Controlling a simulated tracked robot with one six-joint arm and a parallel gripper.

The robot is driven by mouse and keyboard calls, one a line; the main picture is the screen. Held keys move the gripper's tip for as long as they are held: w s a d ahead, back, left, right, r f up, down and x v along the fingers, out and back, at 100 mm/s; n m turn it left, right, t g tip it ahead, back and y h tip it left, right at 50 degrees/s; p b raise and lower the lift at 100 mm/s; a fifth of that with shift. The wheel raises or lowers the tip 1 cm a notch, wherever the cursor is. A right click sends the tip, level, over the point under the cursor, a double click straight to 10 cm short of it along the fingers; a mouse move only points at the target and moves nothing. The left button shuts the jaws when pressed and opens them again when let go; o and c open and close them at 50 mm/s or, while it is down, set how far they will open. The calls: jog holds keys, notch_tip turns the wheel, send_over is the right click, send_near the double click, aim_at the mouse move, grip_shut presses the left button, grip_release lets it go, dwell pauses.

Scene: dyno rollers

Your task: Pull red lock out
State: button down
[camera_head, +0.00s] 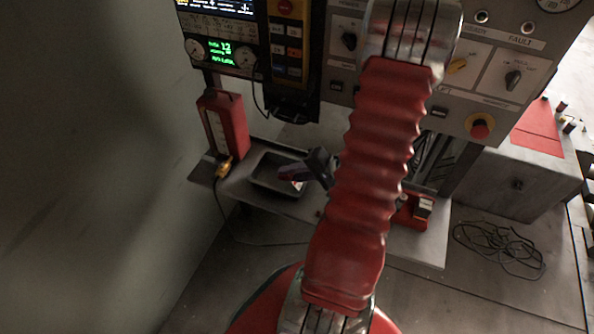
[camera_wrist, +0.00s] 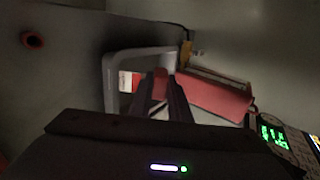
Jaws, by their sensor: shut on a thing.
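The red lock (camera_head: 291,173), a small dark red piece with a white label, shows at the tip of my gripper (camera_head: 312,170) in the head view. In the wrist view the red and white lock (camera_wrist: 128,82) shows beside the dark fingers of my gripper (camera_wrist: 165,92). My gripper is shut on the lock, over the right part of a dark tray (camera_head: 262,184). The tray's grey rim (camera_wrist: 108,80) also shows in the wrist view. The fingers partly hide the lock. I cannot tell whether the lock touches the tray.
A tall red box (camera_head: 228,125) stands left of the tray, with a yellow connector (camera_head: 223,166) and cable near it. A control panel (camera_head: 345,80) with knobs rises behind. A loose cable (camera_head: 500,248) lies on the right. My red arm hides part of the shelf.

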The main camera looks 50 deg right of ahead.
aim_at(278, 177)
jog(key=shift+w+r+x, duration=0.1)
jog(key=shift+r+x, duration=0.05)
jog(key=shift+x, duration=0.75)
jog(key=shift+w+r+x, duration=0.1)
jog(key=shift+r+x, duration=0.05)
jog(key=shift+x, duration=0.75)
jog(key=shift+w+r+x, duration=0.1)
jog(key=shift+r+x, duration=0.05)
jog(key=shift+x, duration=0.75)
jog(key=shift+a+f, duration=0.1)
jog(key=shift+f, duration=0.9)
jog(key=c, duration=1.6)
grip_release()
jog(key=shift+s, duration=0.1)
jog(key=shift+s, duration=0.1)
jog(key=shift+s+r, duration=0.15)
jog(key=shift+s, duration=0.05)
jog(key=v, duration=1.3)
jog(key=shift+w+r, duration=0.1)
jog(key=shift+r, duration=0.05)
